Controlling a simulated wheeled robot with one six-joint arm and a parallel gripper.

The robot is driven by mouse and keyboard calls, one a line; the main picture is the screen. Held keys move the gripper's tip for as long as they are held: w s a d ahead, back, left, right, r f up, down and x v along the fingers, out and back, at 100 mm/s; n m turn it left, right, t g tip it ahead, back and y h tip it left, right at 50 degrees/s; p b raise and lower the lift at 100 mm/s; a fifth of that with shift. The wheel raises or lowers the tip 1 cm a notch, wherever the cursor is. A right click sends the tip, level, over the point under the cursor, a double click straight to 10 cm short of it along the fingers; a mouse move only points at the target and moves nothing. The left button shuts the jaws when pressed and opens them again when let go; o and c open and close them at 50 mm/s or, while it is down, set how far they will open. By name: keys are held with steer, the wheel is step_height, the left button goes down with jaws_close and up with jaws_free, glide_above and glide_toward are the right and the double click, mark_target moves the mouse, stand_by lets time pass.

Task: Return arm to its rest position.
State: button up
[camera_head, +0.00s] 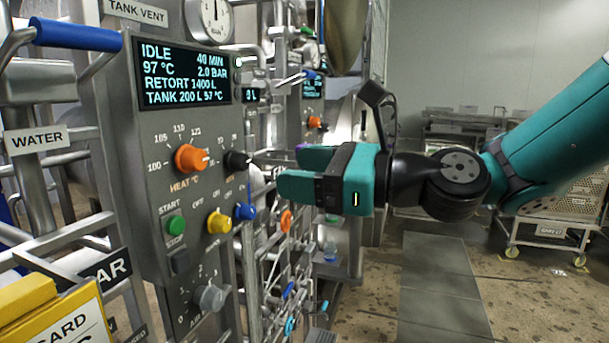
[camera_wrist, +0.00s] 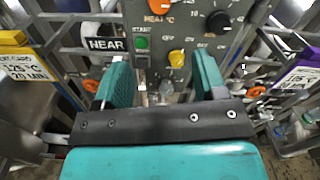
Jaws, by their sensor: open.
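My gripper (camera_head: 291,174) is open and empty in the head view. It is held level in the air in front of the grey control panel (camera_head: 150,211), pointing left toward it. My teal arm reaches in from the right. In the wrist view my gripper (camera_wrist: 160,85) has its two teal fingers apart, with the panel beyond them. The green start button (camera_wrist: 142,42) and the yellow knob (camera_wrist: 177,58) show between the fingers. No object is between the fingers.
Blue-handled levers and pipes stand at left. A wheeled rack (camera_head: 560,205) stands at right. Floor (camera_head: 430,270) is clear between.

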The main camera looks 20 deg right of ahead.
steer(key=s+a+f+n+g+h+b, duration=0.35)
steer(key=s+f+n+g, duration=0.45)
steer(key=f+n, duration=0.7)
steer(key=s+d+f+n+g+h+b, duration=0.1)
steer(key=s+d+f+n+h, duration=0.1)
steer(key=n, duration=0.5)
steer(key=s+d+f+n+g+h+b, duration=0.1)
steer(key=s+d+f+n+g+h, duration=0.1)
steer(key=s+n, duration=0.5)
step_height(320, 180, down, 2)
steer(key=shift+s+d+n+h, duration=0.2)
steer(key=shift+d+n+h, duration=0.3)
steer(key=shift+h, duration=0.75)
stand_by(0.3)
